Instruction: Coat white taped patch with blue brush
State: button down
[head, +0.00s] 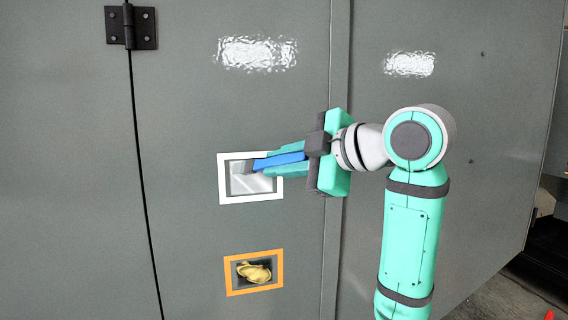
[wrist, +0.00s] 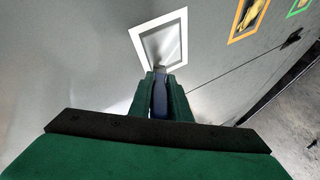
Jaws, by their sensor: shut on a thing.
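The white taped patch (head: 222,181) is a white square frame on the grey enclosure door, with a lighter, streaky grey area inside. It also shows in the wrist view (wrist: 140,46). My gripper (head: 272,164) is shut on the blue brush (head: 280,160), whose handle lies between the fingers. In the wrist view the blue handle (wrist: 159,100) points at the lower part of the frame. The brush tip is at the patch's inside area; I cannot tell for sure whether it touches. The fingers partly hide the frame's right side.
An orange taped frame (head: 229,277) with a yellow shape inside sits below the white one. A green frame (wrist: 297,7) shows at the wrist view's top right. A black hinge (head: 131,27) is at upper left. Door seams run vertically on both sides of the frames.

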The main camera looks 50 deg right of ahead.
jog(key=shift+w+a, duration=0.3)
jog(key=shift+a, duration=0.2)
jog(key=shift+w+a, duration=0.3)
jog(key=shift+a, duration=0.2)
jog(key=shift+s+d, duration=0.3)
jog(key=shift+d, duration=0.45)
jog(key=shift+s+d, duration=0.7)
jog(key=shift+d, duration=0.15)
jog(key=shift+s+d, duration=1.65)
jog(key=shift+d, duration=1.3)
jog(key=shift+w+a, duration=0.9)
jog(key=shift+a, duration=0.6)
jog(key=shift+w+a, duration=0.95)
jog(key=shift+a, duration=0.5)
jog(key=shift+w+a, duration=0.9)
jog(key=shift+a, duration=0.6)
